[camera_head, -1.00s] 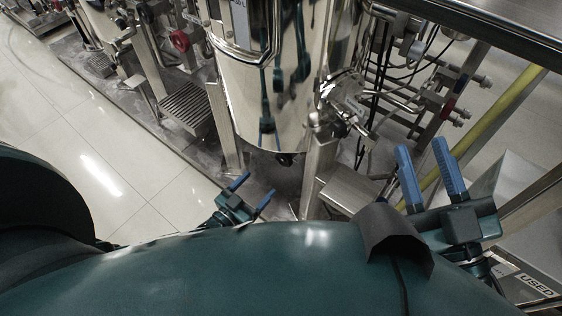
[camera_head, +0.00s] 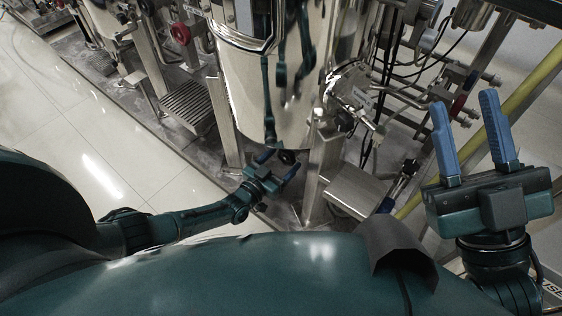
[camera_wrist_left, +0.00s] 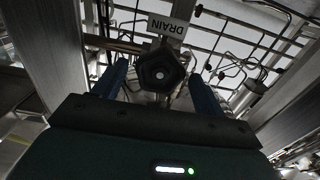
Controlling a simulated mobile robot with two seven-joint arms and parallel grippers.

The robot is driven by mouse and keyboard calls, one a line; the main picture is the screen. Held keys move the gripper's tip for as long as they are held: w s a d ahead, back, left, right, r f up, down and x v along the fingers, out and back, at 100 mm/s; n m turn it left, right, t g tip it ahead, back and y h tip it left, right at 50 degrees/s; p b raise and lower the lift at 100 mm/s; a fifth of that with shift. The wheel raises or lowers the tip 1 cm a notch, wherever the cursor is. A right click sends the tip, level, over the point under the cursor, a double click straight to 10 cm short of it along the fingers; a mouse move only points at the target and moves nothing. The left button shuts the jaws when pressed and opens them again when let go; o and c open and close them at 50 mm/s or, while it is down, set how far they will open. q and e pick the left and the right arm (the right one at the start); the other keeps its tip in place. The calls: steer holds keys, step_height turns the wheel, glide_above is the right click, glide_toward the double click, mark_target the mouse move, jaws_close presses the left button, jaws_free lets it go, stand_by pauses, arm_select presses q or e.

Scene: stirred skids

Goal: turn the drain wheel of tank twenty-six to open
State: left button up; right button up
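The drain wheel (camera_wrist_left: 160,72) is a small dark knob with a pale centre, seen face-on in the left wrist view. A white "DRAIN" label (camera_wrist_left: 168,27) shows upside down just above it. In the head view the wheel (camera_head: 287,157) is a dark spot under the shiny steel tank (camera_head: 268,105). My left gripper (camera_head: 277,164) is open just in front of the wheel. In the wrist view its blue fingers (camera_wrist_left: 160,85) stand on either side of the wheel, with gaps; contact cannot be told. My right gripper (camera_head: 467,130) is open and empty at the right.
Steel legs (camera_head: 318,170) flank the space under the tank. A metal step (camera_head: 352,190) stands to the right, and a grated step (camera_head: 188,104) to the left. Pipes and a yellow rail (camera_head: 500,125) run at the right. The pale floor (camera_head: 85,140) at left is clear.

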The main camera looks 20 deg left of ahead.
arm_select(q)
steer(key=c, duration=0.8)
steer(key=shift+c, duration=0.2)
